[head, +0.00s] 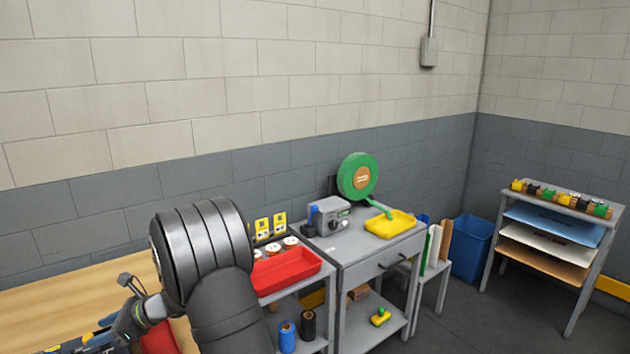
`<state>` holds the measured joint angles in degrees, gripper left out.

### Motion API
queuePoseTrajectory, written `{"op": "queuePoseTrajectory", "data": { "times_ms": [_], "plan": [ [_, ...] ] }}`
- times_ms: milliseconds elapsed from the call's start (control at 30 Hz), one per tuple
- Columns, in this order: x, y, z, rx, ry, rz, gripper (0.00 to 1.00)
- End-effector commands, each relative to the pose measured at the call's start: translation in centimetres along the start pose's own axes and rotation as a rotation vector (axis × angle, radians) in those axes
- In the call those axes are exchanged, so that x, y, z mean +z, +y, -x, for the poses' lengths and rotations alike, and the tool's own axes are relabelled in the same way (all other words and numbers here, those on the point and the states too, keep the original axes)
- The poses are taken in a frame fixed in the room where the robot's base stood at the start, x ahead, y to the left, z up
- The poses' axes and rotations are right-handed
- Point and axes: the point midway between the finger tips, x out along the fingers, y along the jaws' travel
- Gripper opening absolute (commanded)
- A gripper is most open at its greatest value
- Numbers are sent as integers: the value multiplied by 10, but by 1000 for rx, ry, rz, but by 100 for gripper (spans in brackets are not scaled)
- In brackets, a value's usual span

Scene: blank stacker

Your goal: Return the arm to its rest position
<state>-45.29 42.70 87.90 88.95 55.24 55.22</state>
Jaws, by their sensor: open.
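The dark grey ribbed joint and lower link of my arm fill the lower left foreground. My gripper (122,328) shows small at the lower left, beyond the arm's joint and over the wooden bench (60,287). It is open; its fingertips are hard to make out, and I see nothing held in it. Part of the bench behind my arm is hidden.
A red tray (285,272) sits right of my arm. A grey cabinet (375,256) carries a yellow tray (390,224), a grey device (328,217) and a green reel (357,177). A blue bin (472,248) and a sheet rack (550,240) stand right. Floor between them is clear.

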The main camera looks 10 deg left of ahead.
Motion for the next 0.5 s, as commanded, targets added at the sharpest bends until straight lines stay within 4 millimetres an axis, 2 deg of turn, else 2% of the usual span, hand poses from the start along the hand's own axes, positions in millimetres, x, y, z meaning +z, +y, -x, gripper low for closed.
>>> {"op": "queuePoseTrajectory", "data": {
  "times_ms": [33,500],
  "plan": [
    [0,-1,12,-5,0,0,45],
    [0,-1,107,-6,0,-1,45]
  ]
}}
